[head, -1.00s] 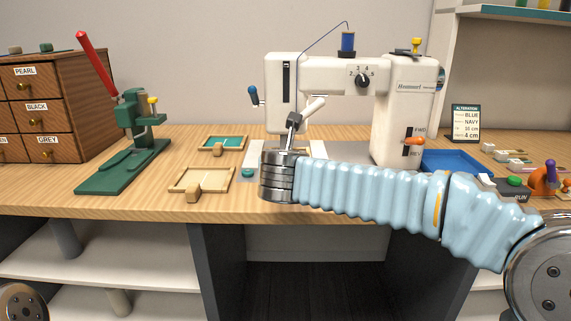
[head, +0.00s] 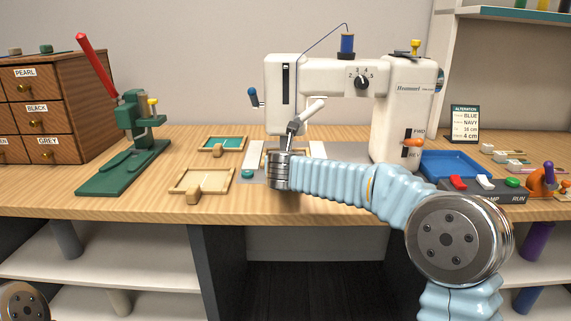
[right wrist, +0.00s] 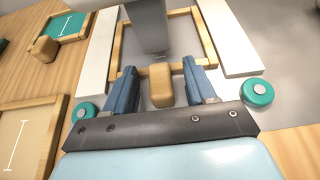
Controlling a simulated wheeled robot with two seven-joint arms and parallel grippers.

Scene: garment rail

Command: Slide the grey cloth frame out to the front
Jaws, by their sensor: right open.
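The grey cloth frame (right wrist: 205,35) is a wooden-bordered frame lying between two white guide strips under the sewing machine's arm. Its wooden front handle block (right wrist: 161,86) points toward me. My right gripper (right wrist: 162,78) is open, with one blue finger on each side of the handle block and small gaps showing between. In the head view my right wrist (head: 281,171) hides most of the frame. My left gripper is not in view.
The white sewing machine (head: 403,115) stands over the frame. Green knobs (right wrist: 257,91) flank the guide strips at the front. A beige cloth frame (head: 203,181) and a teal one (head: 222,145) lie left. A blue tray (head: 450,165) sits right. The table front (head: 120,207) is clear.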

